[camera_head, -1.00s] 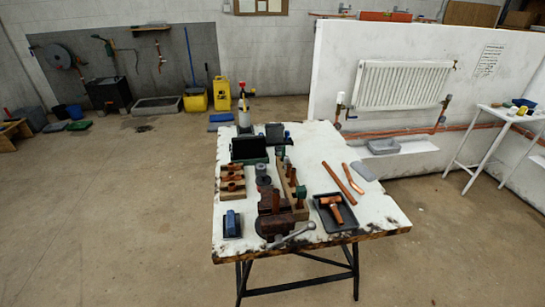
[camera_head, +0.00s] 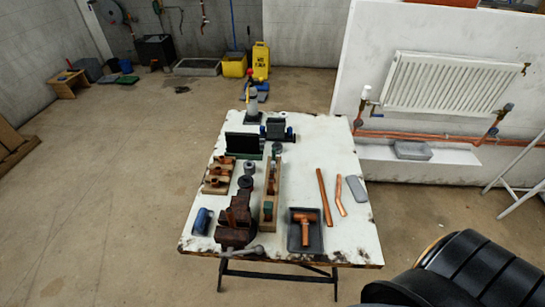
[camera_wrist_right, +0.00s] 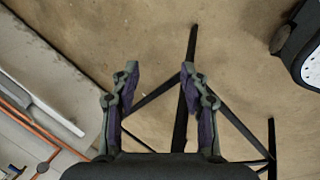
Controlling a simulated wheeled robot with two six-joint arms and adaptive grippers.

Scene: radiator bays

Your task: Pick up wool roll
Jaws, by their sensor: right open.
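On the white workbench (camera_head: 330,240) are small grey round pieces: one (camera_head: 249,167) beside the wooden rack, and another (camera_head: 277,148) farther back. Either may be the wool roll; they are too small to tell. My right gripper (camera_wrist_right: 160,72) is open and empty in the right wrist view, pointing down over bare floor with the bench's dark legs behind it. No roll is between its fingers. My left gripper is not in view.
The bench holds a brown vise (camera_head: 236,225), a black tray with a copper fitting (camera_head: 306,230), copper pipes (camera_head: 325,197) and a blue item (camera_head: 202,220). The radiator wall (camera_head: 450,85) stands behind right. Floor left of the bench is clear.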

